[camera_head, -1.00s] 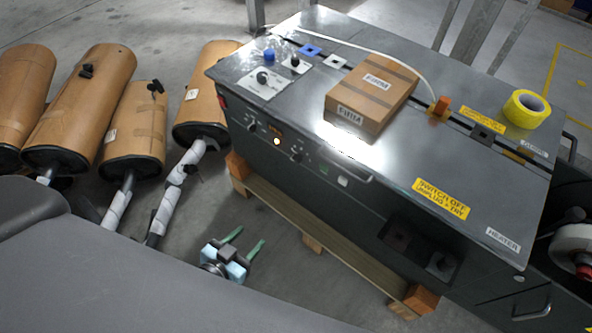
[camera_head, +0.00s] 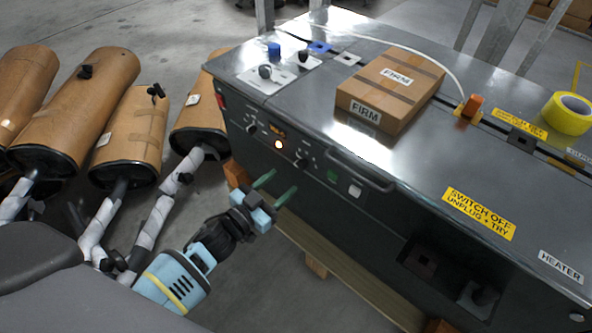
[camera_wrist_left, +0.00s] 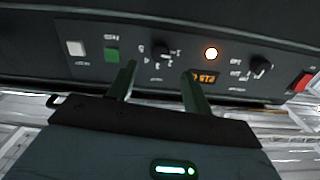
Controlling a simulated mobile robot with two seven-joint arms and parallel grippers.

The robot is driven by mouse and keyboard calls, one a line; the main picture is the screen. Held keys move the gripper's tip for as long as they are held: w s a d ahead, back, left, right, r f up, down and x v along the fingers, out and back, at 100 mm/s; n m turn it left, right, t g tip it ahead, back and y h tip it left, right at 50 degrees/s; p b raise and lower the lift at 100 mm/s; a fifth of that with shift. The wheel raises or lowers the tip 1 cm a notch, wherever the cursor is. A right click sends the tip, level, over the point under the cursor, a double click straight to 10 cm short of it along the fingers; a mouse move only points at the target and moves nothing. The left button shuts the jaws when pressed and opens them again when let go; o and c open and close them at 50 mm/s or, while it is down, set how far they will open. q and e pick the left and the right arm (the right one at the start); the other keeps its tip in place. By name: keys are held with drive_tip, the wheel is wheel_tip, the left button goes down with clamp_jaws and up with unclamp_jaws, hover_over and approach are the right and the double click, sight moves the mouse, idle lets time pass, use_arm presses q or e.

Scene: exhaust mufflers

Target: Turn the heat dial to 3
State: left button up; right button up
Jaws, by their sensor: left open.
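The dark heater cabinet (camera_head: 400,205) has a control panel on its front. A black dial (camera_head: 301,164) with numbers around it, apparently the heat dial, also shows in the left wrist view (camera_wrist_left: 163,52). A second black knob (camera_head: 251,127) sits on the other side of the orange display and lit lamp; it shows in the wrist view (camera_wrist_left: 260,65). My left gripper (camera_head: 275,187) is open and empty, its green fingers pointing at the panel. In the wrist view its fingertips (camera_wrist_left: 158,72) lie either side of the numbered dial, apparently short of it. The dial's exact setting is too small to read.
A bar handle (camera_head: 361,172), a green button (camera_head: 331,177) and a white switch (camera_head: 354,190) are near the dial. A cardboard box (camera_head: 390,90) and yellow tape (camera_head: 567,113) lie on top. Wrapped mufflers (camera_head: 130,135) stand left. A wooden pallet (camera_head: 340,265) is below.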

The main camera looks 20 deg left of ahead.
sight(299, 168)
use_arm(q)
drive_tip(key=b+x, duration=0.1)
drive_tip(key=x, duration=0.4)
drive_tip(key=shift+f, duration=0.1)
drive_tip(key=shift+x, duration=0.85)
use_arm(e)
drive_tip(key=shift+s+d+f, duration=0.15)
drive_tip(key=shift+s+f, duration=0.4)
drive_tip(key=shift+f, duration=0.3)
use_arm(q)
drive_tip(key=c, duration=1)
use_arm(e)
drive_tip(key=shift+w, duration=0.35)
